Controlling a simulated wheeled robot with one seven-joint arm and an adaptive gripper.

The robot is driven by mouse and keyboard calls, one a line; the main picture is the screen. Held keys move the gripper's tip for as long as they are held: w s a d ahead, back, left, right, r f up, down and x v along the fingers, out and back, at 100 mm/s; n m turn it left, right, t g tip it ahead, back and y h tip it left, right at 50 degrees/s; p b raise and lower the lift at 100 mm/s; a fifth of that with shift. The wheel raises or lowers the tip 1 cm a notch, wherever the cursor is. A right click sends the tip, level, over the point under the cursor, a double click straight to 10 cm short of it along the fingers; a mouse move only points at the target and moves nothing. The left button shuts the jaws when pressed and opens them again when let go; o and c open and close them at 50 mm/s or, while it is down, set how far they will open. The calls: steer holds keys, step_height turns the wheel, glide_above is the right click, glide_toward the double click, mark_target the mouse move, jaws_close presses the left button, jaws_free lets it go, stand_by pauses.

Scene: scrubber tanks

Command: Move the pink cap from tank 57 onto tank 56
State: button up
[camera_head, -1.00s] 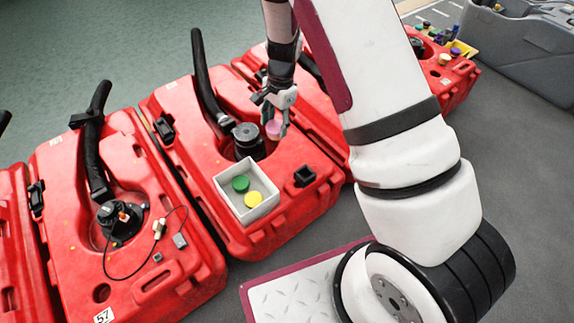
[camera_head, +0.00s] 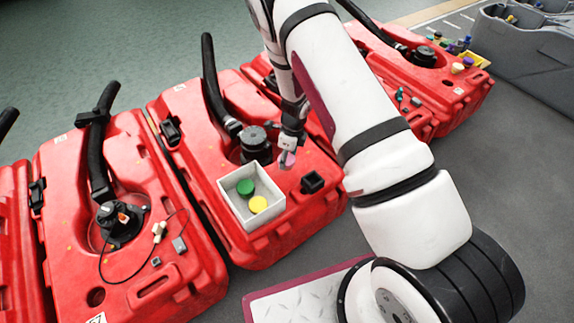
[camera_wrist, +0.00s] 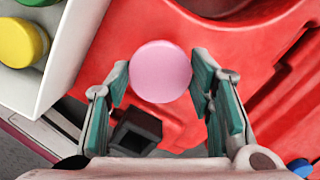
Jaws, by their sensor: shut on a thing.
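The pink cap (camera_wrist: 160,71) is held between the two fingers of my gripper (camera_wrist: 161,82) in the wrist view. In the head view the cap (camera_head: 289,159) shows under my gripper (camera_head: 290,150), over the red top of the middle tank (camera_head: 190,215), right of its black lid (camera_head: 255,141). I cannot tell whether the cap touches the tank. Tank 57 (camera_head: 65,265) is the red tank to the left, its number partly cut off at the bottom edge. No number is readable on the middle tank.
A white box (camera_head: 233,206) with a green cap (camera_head: 245,187) and a yellow cap (camera_head: 258,204) sits on the middle tank's front. A black square fitting (camera_head: 312,182) stands right of it. A black hose (camera_head: 211,85) rises behind. More red tanks and a grey machine (camera_head: 530,55) stand right.

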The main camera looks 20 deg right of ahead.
mark_target(288, 159)
steer(key=shift+f+b, duration=0.6)
steer(key=shift+f, duration=1.15)
steer(key=shift+f, duration=0.2)
steer(key=o, duration=0.9)
steer(key=shift+o, duration=0.2)
steer(key=shift+r, duration=0.1)
